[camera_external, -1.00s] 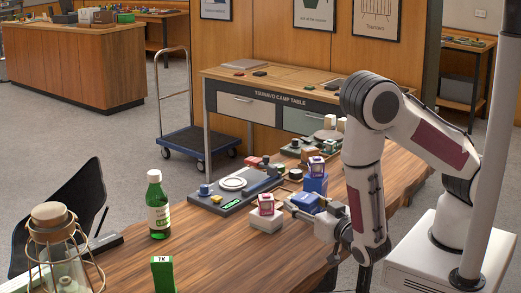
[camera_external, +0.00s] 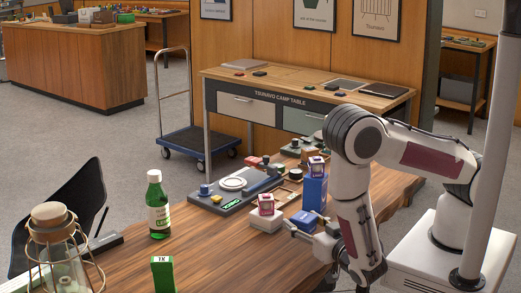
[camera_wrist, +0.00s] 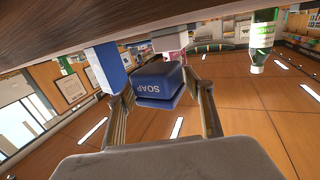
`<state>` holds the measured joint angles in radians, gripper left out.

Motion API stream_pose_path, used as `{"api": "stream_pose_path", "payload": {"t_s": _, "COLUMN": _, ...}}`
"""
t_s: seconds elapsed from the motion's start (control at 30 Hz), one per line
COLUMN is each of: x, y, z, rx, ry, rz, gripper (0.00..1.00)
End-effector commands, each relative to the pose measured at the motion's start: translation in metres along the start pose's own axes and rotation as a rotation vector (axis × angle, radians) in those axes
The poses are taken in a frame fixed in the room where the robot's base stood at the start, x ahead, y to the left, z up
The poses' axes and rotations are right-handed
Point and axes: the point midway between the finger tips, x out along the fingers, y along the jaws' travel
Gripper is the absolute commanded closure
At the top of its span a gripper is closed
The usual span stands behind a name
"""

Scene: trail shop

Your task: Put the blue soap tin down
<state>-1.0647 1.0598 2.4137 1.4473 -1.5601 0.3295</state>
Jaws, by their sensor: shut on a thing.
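The blue soap tin (camera_external: 304,221), lettered SOAP, is low over the wooden table (camera_external: 205,262), in front of a tall blue box (camera_external: 315,190). I cannot tell whether it touches the tabletop. In the wrist view the soap tin (camera_wrist: 158,86) is between the two fingers, its lettering upside down. My gripper (camera_external: 308,234) is shut on it; it also shows in the wrist view (camera_wrist: 163,101). The arm and fingers partly hide the tin's near side in the external view.
A white box (camera_external: 266,222) with a red-and-white box on top stands just left of the tin. The tall blue box carries a small box. A grey tray (camera_external: 232,202) lies behind.

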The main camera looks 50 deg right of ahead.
Motion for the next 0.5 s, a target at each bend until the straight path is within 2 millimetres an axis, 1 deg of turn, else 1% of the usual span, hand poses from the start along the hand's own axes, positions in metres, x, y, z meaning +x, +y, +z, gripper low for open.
{"api": "stream_pose_path", "payload": {"t_s": 0.37, "x": 0.0001, "y": -0.0001, "z": 0.0014, "rx": 0.000, "ry": 0.001, "rz": 0.000, "gripper": 0.72}}
{"api": "stream_pose_path", "payload": {"t_s": 0.5, "x": 0.0003, "y": 0.0000, "z": 0.0049, "rx": -0.001, "ry": 0.001, "rz": 0.000, "gripper": 0.72}}
